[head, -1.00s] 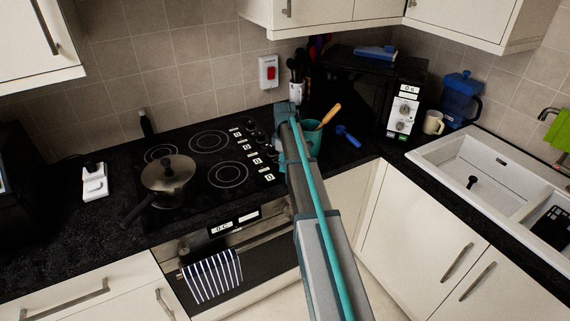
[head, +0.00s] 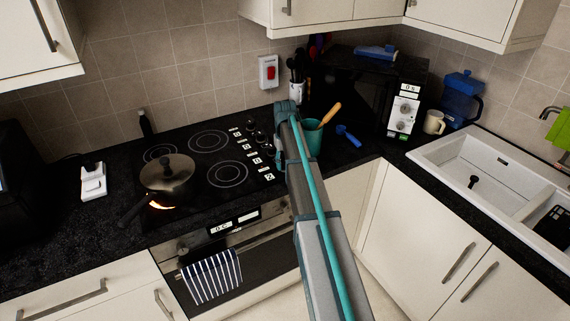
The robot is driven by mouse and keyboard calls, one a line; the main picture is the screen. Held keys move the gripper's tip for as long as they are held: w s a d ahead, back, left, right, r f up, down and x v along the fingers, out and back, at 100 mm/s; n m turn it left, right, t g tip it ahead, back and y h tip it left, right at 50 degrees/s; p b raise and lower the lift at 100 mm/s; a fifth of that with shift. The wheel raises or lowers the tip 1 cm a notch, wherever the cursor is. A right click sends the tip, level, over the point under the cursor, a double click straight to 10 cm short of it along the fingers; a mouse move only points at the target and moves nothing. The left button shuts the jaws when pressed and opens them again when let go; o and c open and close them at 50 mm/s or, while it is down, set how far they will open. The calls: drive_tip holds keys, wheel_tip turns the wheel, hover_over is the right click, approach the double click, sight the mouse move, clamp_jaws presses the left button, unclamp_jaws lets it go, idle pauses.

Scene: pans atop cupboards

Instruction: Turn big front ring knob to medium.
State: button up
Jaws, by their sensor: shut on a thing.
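The black hob (head: 210,190) is set in the worktop, with a column of knobs (head: 260,138) and white number displays (head: 268,177) along its right side. A lidded pan (head: 167,178) stands on the front left ring. An orange glow (head: 160,206) shows at that ring, under the pan's front edge. My gripper (head: 280,163) reaches down at the right end of the knob column and is shut on a knob there. My arm hides its fingertips and that knob, so I cannot tell the knob's exact angle. The display digits are too small to read surely.
A teal mug (head: 314,140) with a wooden-handled utensil stands just right of my arm. A blue scoop (head: 348,135), microwave (head: 404,112) and sink (head: 490,175) lie farther right. A striped towel (head: 211,275) hangs on the oven door.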

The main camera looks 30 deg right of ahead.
drive_tip(key=m, duration=0.4)
drive_tip(key=shift+m, duration=0.3)
drive_tip(key=m, duration=0.4)
drive_tip(key=shift+b, duration=0.3)
drive_tip(key=shift+m, duration=0.3)
drive_tip(key=o, duration=1.1)
drive_tip(key=shift+o, duration=0.2)
drive_tip(key=shift+r, duration=0.1)
wheel_tip(320, 180, up, 12)
